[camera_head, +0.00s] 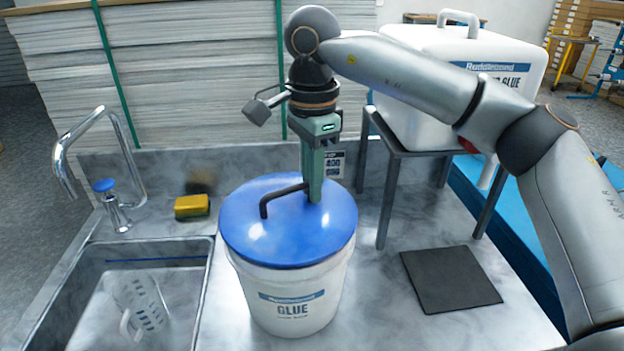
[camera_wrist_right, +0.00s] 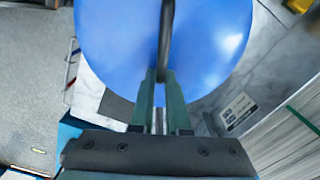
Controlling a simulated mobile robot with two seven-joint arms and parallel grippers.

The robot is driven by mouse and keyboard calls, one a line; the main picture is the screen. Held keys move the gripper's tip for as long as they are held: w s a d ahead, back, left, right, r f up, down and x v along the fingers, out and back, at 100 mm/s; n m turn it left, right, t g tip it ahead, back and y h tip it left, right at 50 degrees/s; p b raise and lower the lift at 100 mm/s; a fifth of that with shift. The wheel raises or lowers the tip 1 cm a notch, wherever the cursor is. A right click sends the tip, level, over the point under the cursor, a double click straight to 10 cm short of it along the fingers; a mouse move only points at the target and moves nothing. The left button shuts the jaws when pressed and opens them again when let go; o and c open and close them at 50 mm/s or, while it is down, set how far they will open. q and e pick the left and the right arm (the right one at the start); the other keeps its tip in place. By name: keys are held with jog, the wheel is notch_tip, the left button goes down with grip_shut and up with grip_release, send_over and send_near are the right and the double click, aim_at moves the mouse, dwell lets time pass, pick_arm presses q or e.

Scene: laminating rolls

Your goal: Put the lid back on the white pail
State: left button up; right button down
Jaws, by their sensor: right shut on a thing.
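The white pail (camera_head: 295,300) with a "GLUE" label stands upright on the grey counter. Its round blue lid (camera_head: 285,235) covers the pail's mouth; I cannot tell whether it is fully seated or just above the rim. A dark bar handle (camera_head: 268,203) stands on the lid. My right gripper (camera_head: 313,192) points down over the lid and is shut on this handle. In the right wrist view, the fingers (camera_wrist_right: 160,80) close on the handle (camera_wrist_right: 166,38) above the blue lid (camera_wrist_right: 110,35). My left gripper is in neither view.
A grey stand (camera_head: 430,150) bears a white container (camera_head: 450,75) at back right. A dark mat (camera_head: 450,280) lies right. Stacked sheets (camera_head: 190,80) rise behind.

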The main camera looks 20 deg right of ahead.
jog(key=c, duration=0.8)
grip_release()
jog(key=shift+o, duration=0.2)
jog(key=o, duration=0.4)
jog(key=shift+r+p, duration=3.2)
jog(key=shift+r, duration=0.3)
